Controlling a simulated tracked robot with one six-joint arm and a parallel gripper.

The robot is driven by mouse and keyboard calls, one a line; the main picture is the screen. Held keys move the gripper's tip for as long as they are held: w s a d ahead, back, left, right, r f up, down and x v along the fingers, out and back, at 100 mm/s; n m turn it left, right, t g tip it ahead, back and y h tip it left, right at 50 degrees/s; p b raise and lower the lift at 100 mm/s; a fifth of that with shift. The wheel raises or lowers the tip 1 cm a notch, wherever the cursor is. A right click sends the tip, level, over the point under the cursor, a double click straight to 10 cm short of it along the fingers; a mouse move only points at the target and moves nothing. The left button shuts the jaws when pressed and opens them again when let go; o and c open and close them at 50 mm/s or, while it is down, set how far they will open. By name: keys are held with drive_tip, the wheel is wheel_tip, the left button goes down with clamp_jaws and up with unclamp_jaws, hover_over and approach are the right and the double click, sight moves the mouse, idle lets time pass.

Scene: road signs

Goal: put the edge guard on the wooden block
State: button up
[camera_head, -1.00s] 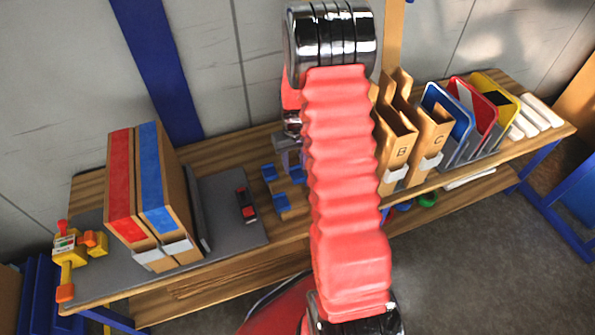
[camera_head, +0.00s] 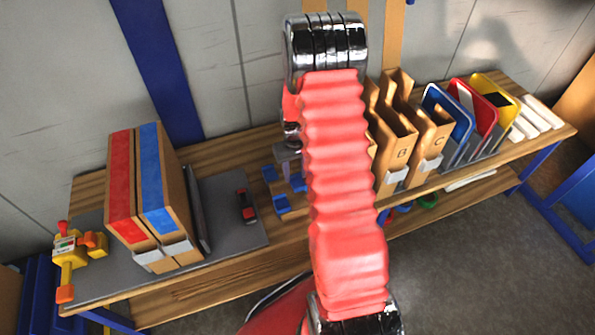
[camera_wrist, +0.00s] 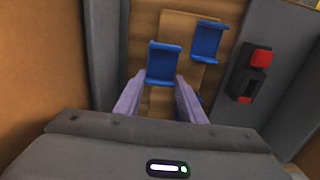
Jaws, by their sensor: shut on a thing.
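A blue edge guard (camera_wrist: 163,60) is at the fingertips of my gripper (camera_wrist: 160,82), which is shut on it, in the wrist view. Its channel shape lies over the pale wooden block (camera_wrist: 184,22); I cannot tell whether it touches the block. A second blue guard (camera_wrist: 208,42) is at the block's right edge. In the head view several small blue pieces show left of my red arm, one (camera_head: 281,204) nearest the front. My gripper (camera_head: 289,160) is partly hidden there by the arm, and most of the block is hidden too.
A red and black item (camera_wrist: 252,72) lies on the grey mat (camera_head: 228,195) right of the block in the wrist view. Tall boxes with red and blue bands (camera_head: 145,190) stand left. Boxes marked B and C (camera_head: 402,150) and road signs (camera_head: 450,115) stand right.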

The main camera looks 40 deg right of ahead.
sight(295, 175)
drive_tip(key=shift+f, duration=0.6)
drive_tip(key=o, duration=1.1)
drive_tip(key=shift+r, duration=0.1)
wheel_tip(295, 175, up, 13)
drive_tip(key=shift+r, duration=0.1)
idle(0.4)
